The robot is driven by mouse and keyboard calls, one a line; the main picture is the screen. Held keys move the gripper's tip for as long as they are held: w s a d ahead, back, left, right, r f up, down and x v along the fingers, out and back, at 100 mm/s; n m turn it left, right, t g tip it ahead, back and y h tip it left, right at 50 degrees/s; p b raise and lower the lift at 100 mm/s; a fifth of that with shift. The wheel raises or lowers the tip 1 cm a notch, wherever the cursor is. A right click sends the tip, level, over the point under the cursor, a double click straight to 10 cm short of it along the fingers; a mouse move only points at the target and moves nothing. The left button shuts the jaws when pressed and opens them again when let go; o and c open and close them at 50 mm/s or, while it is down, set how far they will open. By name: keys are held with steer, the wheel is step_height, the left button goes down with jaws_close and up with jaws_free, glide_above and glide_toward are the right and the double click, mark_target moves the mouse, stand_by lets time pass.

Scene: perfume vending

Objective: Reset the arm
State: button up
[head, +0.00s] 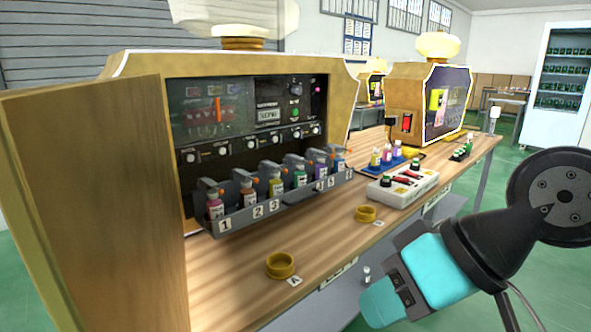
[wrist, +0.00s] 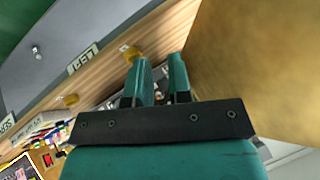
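My gripper (head: 385,303) is at the lower right in the head view, teal and black, in front of the wooden counter (head: 235,280) and apart from it. In the wrist view my gripper (wrist: 160,65) shows two teal fingers with a narrow gap between them. Nothing is seen held in the gap. The tips point toward the counter (wrist: 105,68) and a brown panel (wrist: 245,55).
A vending machine (head: 120,66) holds several bottles in a numbered grey rack (head: 240,215). Yellow rings (head: 281,265) and (head: 366,214) sit by the counter's front edge. A white button box (head: 403,187) and a second machine (head: 400,105) stand farther right. Green floor lies beyond.

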steer(key=s+d+f+n+g+h, duration=0.1)
steer(key=s+d+f+g+h, duration=0.1)
steer(key=s+d, duration=0.35)
step_height(320, 180, up, 19)
steer(key=p, duration=1.8)
steer(key=shift+f+g+h+p, duration=0.15)
steer(key=shift+g+h+p, duration=0.25)
